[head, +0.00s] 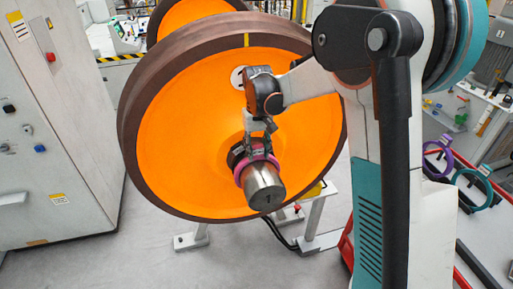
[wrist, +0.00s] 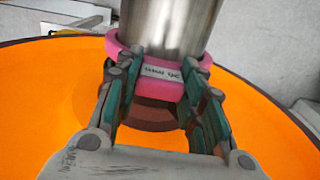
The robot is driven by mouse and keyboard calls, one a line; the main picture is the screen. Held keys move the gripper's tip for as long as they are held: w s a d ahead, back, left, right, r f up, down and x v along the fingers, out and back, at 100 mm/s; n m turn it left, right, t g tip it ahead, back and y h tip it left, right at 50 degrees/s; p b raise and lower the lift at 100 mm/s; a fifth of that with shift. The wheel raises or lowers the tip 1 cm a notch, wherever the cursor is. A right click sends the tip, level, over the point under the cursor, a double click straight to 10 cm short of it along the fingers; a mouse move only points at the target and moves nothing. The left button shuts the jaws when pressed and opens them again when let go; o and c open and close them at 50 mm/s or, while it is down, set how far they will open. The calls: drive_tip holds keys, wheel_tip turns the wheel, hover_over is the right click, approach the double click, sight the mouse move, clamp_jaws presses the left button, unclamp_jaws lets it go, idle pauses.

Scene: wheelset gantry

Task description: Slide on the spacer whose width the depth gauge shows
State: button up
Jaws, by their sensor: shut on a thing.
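A pink spacer ring (head: 243,165) is around the steel axle end (head: 264,188) of the orange wheel (head: 180,120). In the wrist view the pink spacer (wrist: 155,88) has a pale label on a block, with writing too blurred to read surely. My gripper (head: 257,135) is shut on this block from above. In the wrist view its fingers (wrist: 160,82) stand on both sides of the block. The axle (wrist: 170,25) passes through the ring. Behind the ring a dark brown collar (wrist: 150,114) shows near the wheel hub. I do not make out the depth gauge.
A purple ring (head: 437,160) and a teal ring (head: 473,189) stand on the bench at the right. A grey cabinet (head: 60,140) stands left of the wheel. A stand (head: 312,222) is below the axle. The floor in front is clear.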

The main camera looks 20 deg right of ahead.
drive_tip(key=shift+s, duration=6.5)
drive_tip(key=shift+w+b, duration=0.4)
drive_tip(key=shift+w, duration=2.4)
